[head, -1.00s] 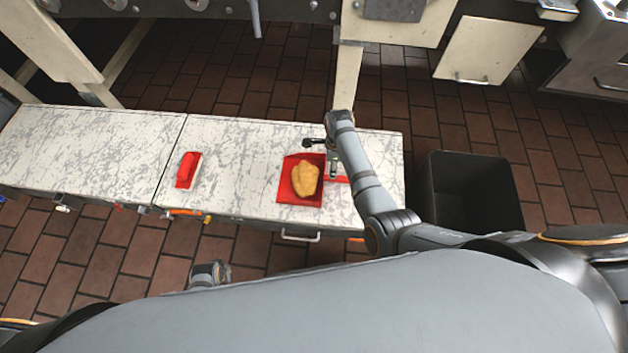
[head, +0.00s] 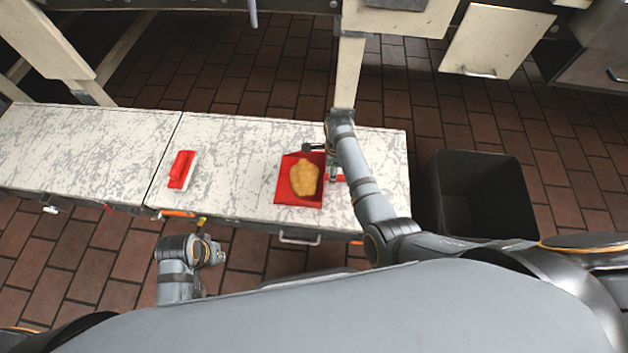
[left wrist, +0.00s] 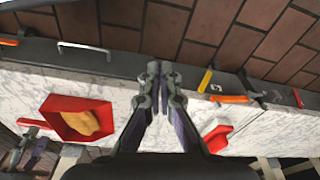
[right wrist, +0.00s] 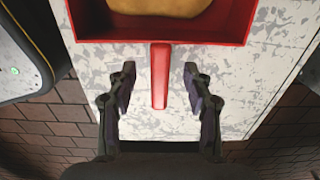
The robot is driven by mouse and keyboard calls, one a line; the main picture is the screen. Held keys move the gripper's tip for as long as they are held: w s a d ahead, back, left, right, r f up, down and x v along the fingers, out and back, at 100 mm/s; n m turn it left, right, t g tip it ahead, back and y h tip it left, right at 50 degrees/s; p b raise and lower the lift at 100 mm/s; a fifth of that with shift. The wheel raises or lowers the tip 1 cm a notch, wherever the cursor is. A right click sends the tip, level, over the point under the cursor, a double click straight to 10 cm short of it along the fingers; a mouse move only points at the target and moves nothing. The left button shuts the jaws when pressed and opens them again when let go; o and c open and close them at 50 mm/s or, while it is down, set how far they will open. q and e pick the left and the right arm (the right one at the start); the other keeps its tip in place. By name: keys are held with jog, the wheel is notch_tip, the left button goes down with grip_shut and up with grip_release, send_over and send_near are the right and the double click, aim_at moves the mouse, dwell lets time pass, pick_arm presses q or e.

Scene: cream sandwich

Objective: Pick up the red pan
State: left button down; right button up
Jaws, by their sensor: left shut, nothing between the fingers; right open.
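The red pan (head: 283,190) sits on the marble-patterned counter with a yellow-brown piece of food (head: 304,178) in it. Its red handle (right wrist: 160,75) points right in the head view. My right gripper (right wrist: 160,82) is open, with one finger on each side of the handle and gaps on both sides. In the head view my right arm hides part of the handle. My left gripper (head: 213,252) is in front of the counter's near edge, away from the pan. In the left wrist view its fingers (left wrist: 159,72) are together and empty, and the pan (left wrist: 60,103) shows at left.
A red-and-white object (head: 181,170) lies on the counter (head: 230,150) left of the pan. A dark open bin (head: 430,205) stands on the floor at the right. Drawer handles and orange and yellow handles line the counter's front. The counter between pan and red-and-white object is clear.

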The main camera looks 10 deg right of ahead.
aim_at(316, 179)
jog(key=shift+f+b, duration=0.65)
jog(key=shift+f, duration=0.25)
notch_tip(316, 179, down, 3)
jog(key=b, duration=0.3)
jog(key=shift+r+b, duration=0.1)
jog(key=shift+b, duration=0.3)
pick_arm(q)
jog(key=d+f+t, duration=0.1)
jog(key=f+t, duration=0.1)
jog(key=w+d+f+t+h, duration=0.1)
jog(key=f, duration=0.1)
jog(key=shift+w+d, duration=0.1)
jog(key=shift+d, duration=0.25)
pick_arm(e)
grip_shut()
